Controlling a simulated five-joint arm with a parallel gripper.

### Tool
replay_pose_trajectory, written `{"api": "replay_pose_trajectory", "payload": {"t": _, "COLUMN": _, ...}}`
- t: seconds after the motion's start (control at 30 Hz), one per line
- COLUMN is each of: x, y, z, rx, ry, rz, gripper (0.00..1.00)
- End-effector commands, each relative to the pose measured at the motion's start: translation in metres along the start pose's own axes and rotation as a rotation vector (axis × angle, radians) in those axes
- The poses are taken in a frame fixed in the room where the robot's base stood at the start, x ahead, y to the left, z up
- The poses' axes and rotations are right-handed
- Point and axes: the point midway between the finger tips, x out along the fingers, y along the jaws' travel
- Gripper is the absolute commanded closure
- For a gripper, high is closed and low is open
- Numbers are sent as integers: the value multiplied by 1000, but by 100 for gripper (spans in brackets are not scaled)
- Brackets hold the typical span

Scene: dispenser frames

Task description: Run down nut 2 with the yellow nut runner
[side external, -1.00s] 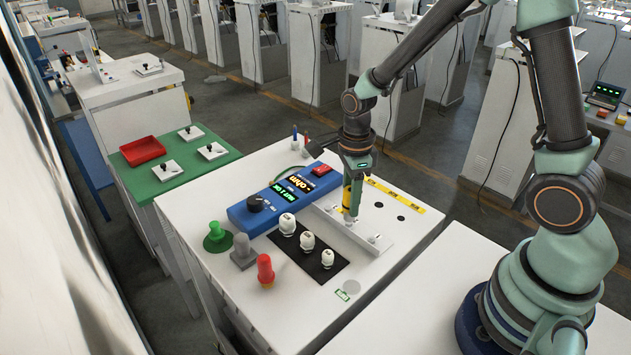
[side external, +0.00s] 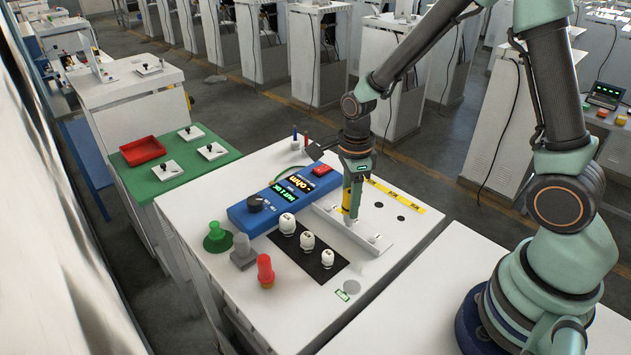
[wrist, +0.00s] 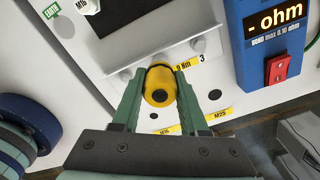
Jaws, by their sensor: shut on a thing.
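My gripper (wrist: 160,85) is shut on the yellow nut runner (wrist: 160,88), its two green fingers on either side of it. In the side external view my gripper (side external: 355,180) holds the runner (side external: 347,200) upright over the white bracket (side external: 352,236) on the bench. The runner hides the middle of the bracket, so nut 2 is not visible. A nut beside the label 3 (wrist: 198,45) shows to the right of the runner in the wrist view, and another nut (wrist: 127,75) to its left. I cannot tell whether the runner's tip touches a nut.
A blue tester (side external: 285,197) with lit displays and a red switch stands beside the bracket. White cable glands (side external: 307,241) stand on a black plate. Green, grey and red plugs (side external: 265,270) stand at the near left. Yellow label tape (side external: 395,193) runs behind the bracket.

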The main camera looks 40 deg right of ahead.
Motion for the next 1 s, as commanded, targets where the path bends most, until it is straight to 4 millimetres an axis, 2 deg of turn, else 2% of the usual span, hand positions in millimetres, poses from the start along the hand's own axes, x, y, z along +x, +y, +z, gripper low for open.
{"api": "replay_pose_trajectory", "payload": {"t": 1.0, "x": 5, "y": 0, "z": 0, "rx": 0, "ry": -1, "rz": -1, "gripper": 100}}
